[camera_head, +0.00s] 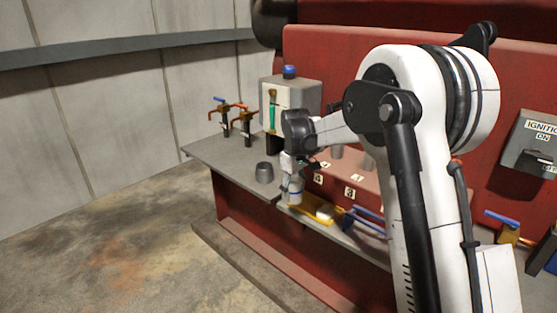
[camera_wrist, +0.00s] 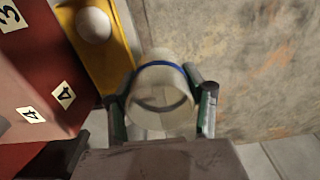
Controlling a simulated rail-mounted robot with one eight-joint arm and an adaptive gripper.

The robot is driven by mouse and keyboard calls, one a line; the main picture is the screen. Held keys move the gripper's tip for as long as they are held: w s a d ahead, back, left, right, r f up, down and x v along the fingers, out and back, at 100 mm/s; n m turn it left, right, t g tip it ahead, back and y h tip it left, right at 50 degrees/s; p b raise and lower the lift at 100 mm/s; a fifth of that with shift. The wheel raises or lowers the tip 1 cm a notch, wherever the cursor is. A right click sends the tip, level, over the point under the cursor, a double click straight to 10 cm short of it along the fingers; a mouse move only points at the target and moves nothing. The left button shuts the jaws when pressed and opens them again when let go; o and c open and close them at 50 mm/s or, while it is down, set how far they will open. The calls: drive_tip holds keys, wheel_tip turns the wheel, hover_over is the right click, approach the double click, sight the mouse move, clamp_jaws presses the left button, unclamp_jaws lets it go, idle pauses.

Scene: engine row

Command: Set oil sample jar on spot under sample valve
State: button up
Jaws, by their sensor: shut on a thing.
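The oil sample jar (camera_head: 295,191) is a pale, clear jar with a blue band, held upright or nearly so beside the yellow tray. It also shows in the wrist view (camera_wrist: 160,98) between both fingers. My gripper (camera_head: 292,172) is shut on it; the fingers also flank it in the wrist view (camera_wrist: 162,100). Two brass valves with coloured handles stand at the back left of the grey bench, a left valve (camera_head: 222,116) and a right valve (camera_head: 245,123). I cannot tell which is the sample valve. No marked spot can be made out under them.
The yellow tray (camera_head: 300,208) holds a white round thing (camera_head: 325,214). A grey box (camera_head: 305,95) with a green gauge stands behind. Blue-handled parts (camera_head: 366,220) lie right of the tray.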

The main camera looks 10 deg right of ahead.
drive_tip(key=s+d+f+m, duration=0.3)
drive_tip(key=s+f+m, duration=0.1)
drive_tip(key=s+f, duration=0.3)
drive_tip(key=s+d+f+m, duration=0.3)
drive_tip(key=s+f, duration=0.3)
drive_tip(key=s, duration=0.6)
drive_tip(key=shift+d+f+m, duration=0.15)
drive_tip(key=shift+f+m, duration=0.25)
drive_tip(key=shift+m, duration=0.1)
drive_tip(key=shift+r, duration=0.1)
